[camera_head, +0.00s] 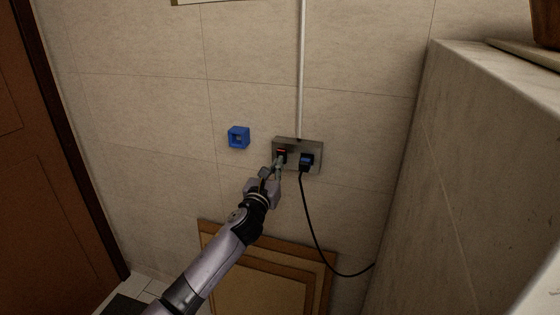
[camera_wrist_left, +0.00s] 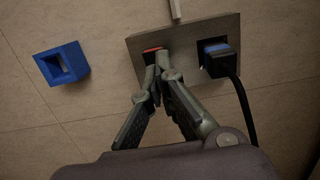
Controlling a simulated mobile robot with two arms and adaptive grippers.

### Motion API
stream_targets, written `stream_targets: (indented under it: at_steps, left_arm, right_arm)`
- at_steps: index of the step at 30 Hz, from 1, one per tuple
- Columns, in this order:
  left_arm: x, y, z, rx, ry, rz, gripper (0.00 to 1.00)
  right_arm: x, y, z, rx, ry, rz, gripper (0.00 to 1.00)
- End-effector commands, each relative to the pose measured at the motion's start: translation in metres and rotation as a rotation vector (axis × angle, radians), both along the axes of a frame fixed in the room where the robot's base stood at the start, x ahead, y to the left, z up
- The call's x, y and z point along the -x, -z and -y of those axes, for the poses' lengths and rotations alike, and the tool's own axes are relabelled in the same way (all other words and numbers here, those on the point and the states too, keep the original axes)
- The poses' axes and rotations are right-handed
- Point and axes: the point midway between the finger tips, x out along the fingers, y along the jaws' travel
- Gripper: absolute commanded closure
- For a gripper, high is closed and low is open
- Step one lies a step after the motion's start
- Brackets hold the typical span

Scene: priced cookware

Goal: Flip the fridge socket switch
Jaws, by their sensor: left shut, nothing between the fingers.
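The fridge socket (camera_head: 312,145) is a grey metal plate on the tiled wall, with a red switch (camera_head: 281,151) on its left side and a black and blue plug (camera_head: 306,160) on its right. My left gripper (camera_head: 279,162) is shut and empty, its fingertips at the lower part of the switch. In the left wrist view the fingertips (camera_wrist_left: 158,66) overlap the switch recess, with a strip of red (camera_wrist_left: 152,50) showing above them. I cannot tell whether they touch the switch. The right gripper is not in view.
A blue square frame (camera_head: 238,137) is on the wall left of the socket. A black cord (camera_head: 313,229) hangs from the plug. Brown framed boards (camera_head: 265,284) lean below. A stone-like block (camera_head: 470,150) stands at right, a brown door (camera_head: 45,170) at left.

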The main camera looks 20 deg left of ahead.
Motion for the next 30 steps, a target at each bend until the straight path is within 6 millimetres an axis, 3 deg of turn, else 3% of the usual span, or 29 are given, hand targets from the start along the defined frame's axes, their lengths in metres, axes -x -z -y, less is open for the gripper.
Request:
stream_targets:
  at_steps: [3,9,22,30]
  left_arm:
    - [-0.016,-0.003,0.0,0.003,-0.001,0.001,1.0]
    - [-0.029,-0.004,0.001,0.002,0.0,0.0,1.0]
    - [-0.031,-0.005,0.001,0.0,0.0,-0.001,1.0]
    - [-0.037,-0.016,0.002,-0.004,0.001,-0.063,1.0]
  right_arm:
    - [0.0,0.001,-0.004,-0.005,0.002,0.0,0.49]
    - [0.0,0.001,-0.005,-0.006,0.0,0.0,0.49]
    - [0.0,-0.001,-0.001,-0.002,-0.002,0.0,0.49]
    - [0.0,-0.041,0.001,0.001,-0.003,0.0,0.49]
